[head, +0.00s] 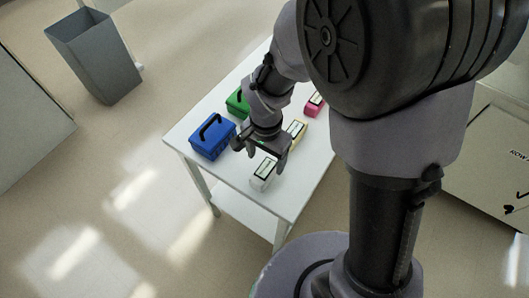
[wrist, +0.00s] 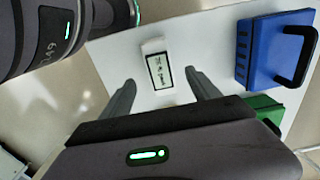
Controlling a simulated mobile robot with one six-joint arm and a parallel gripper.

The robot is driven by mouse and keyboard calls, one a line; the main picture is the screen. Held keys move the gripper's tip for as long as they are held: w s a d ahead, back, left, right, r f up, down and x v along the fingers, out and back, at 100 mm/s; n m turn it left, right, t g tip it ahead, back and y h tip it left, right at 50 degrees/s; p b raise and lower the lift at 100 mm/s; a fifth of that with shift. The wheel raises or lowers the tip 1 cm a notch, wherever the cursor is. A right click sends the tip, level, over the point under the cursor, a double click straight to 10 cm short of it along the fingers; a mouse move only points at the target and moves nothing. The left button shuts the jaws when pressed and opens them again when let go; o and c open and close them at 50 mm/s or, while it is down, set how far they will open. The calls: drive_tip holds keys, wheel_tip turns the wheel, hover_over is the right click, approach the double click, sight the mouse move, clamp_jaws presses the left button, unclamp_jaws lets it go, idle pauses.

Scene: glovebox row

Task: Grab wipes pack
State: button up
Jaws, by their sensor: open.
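A small white pack with a black-framed label (head: 262,174) sits on the white table, near its front edge. It also shows in the wrist view (wrist: 154,46), where its label text is too small to read surely. My gripper (head: 260,156) is open and empty just above and behind this pack in the head view. In the wrist view my gripper (wrist: 159,80) has its two fingers spread, with the pack between and beyond their tips, not visibly touched. A yellow pack (head: 297,131) and a pink pack (head: 313,105) stand further back; my arm partly covers the yellow one.
A blue case with a black handle (head: 211,139) and a green case (head: 238,103) stand on the left side of the white table (head: 236,181). A grey bin (head: 98,60) stands on the floor at the back left. The table's front corner is clear.

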sight(266, 168)
wheel_tip(266, 168, down, 6)
drive_tip(key=b, duration=0.3)
drive_tip(key=shift+f, duration=0.15)
clamp_jaws()
